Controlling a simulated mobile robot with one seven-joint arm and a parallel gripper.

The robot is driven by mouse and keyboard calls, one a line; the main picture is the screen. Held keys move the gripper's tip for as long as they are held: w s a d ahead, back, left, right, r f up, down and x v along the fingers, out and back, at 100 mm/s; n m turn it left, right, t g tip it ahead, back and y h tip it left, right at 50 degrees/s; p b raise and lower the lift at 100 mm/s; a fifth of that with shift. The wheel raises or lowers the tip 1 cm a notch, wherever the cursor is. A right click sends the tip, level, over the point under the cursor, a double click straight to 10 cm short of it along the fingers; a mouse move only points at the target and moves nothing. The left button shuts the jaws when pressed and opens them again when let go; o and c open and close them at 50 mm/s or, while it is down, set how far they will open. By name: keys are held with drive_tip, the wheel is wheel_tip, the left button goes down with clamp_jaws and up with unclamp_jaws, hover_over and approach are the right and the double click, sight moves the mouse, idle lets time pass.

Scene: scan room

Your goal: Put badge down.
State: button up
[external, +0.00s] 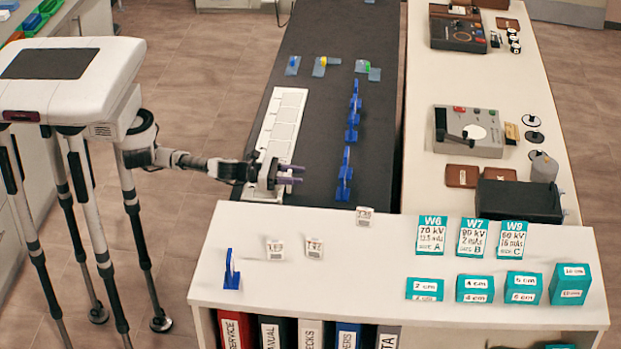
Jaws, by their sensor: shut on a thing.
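My gripper (291,174) reaches in from the left, over the near end of a white strip with square panels (268,128) on the dark table. The badge itself is too small or hidden between the fingers to make out. I cannot tell whether it touches the surface below.
Blue upright stands (345,175) line the dark table (325,120) just right of my gripper. Small blue pieces (292,66) lie farther back. In front is a white counter (350,265) with small white tags (314,248), a blue stand (232,270) and teal-edged cards (432,236).

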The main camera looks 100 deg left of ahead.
drive_tip(key=shift+f+b, duration=0.25)
drive_tip(key=shift+b, duration=0.15)
drive_tip(key=o, duration=1)
drive_tip(key=shift+c, duration=0.2)
drive_tip(key=shift+r, duration=0.1)
drive_tip(key=shift+s+r+p, duration=0.1)
drive_tip(key=shift+r+p, duration=0.1)
drive_tip(key=shift+p, duration=0.2)
drive_tip(key=shift+s+f+b, duration=0.15)
drive_tip(key=shift+s+b, duration=0.45)
drive_tip(key=shift+s, duration=0.05)
drive_tip(key=shift+s+f+b, duration=0.15)
drive_tip(key=shift+s+b, duration=0.4)
drive_tip(key=shift+s, duration=0.05)
wheel_tip(320, 180, up, 8)
drive_tip(key=p, duration=0.4)
drive_tip(key=shift+s+f, duration=0.2)
drive_tip(key=shift+f, duration=0.05)
